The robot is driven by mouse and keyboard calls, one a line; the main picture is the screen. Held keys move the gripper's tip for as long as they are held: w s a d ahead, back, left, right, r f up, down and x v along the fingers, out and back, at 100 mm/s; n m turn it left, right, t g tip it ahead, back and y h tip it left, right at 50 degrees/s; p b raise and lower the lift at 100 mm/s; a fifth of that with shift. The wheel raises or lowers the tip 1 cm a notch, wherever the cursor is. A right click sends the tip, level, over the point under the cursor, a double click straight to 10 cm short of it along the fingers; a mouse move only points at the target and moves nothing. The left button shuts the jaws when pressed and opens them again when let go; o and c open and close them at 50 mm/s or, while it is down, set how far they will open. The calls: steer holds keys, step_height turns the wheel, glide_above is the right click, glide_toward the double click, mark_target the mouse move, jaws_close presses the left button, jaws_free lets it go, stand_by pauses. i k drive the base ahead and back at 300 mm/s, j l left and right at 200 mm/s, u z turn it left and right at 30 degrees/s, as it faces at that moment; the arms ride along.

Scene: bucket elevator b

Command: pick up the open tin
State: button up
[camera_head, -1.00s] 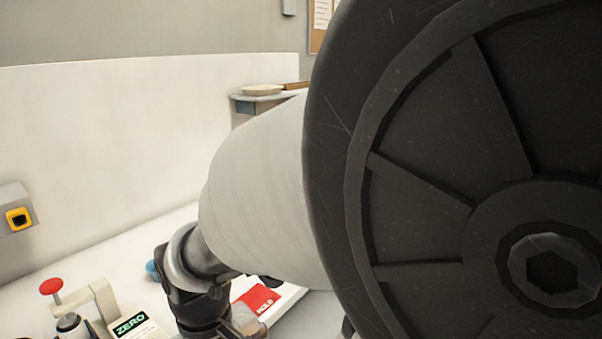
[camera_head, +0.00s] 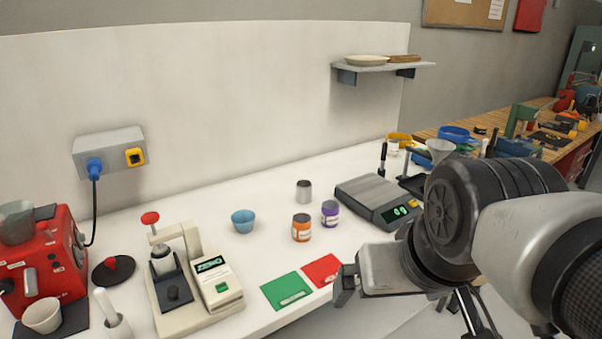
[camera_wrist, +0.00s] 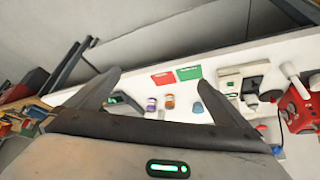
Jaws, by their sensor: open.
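The open tin, a small grey metal can (camera_head: 304,191), stands upright on the white bench in the head view. It is behind the orange jar (camera_head: 301,228) and the purple jar (camera_head: 330,213), right of the blue cup (camera_head: 243,221). In the wrist view I cannot clearly make out the tin; a small pale shape lies beyond the jars. My gripper (camera_wrist: 159,78) is open, with nothing between its fingers. In the head view my arm is at the right, and the gripper is over the bench's front edge, apart from the tin.
A scale (camera_head: 377,201) stands right of the jars. A beige press with a red knob (camera_head: 194,275) and a red machine (camera_head: 45,262) stand left. Green (camera_head: 287,291) and red (camera_head: 322,270) cards lie at the front. A shelf (camera_head: 383,66) is on the wall.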

mark_target(330, 214)
steer(key=i+l+u, duration=0.4)
steer(key=l, duration=0.2)
steer(key=i+l+u, duration=0.4)
steer(key=l, duration=0.3)
steer(key=l+u, duration=0.2)
steer(key=l, duration=0.15)
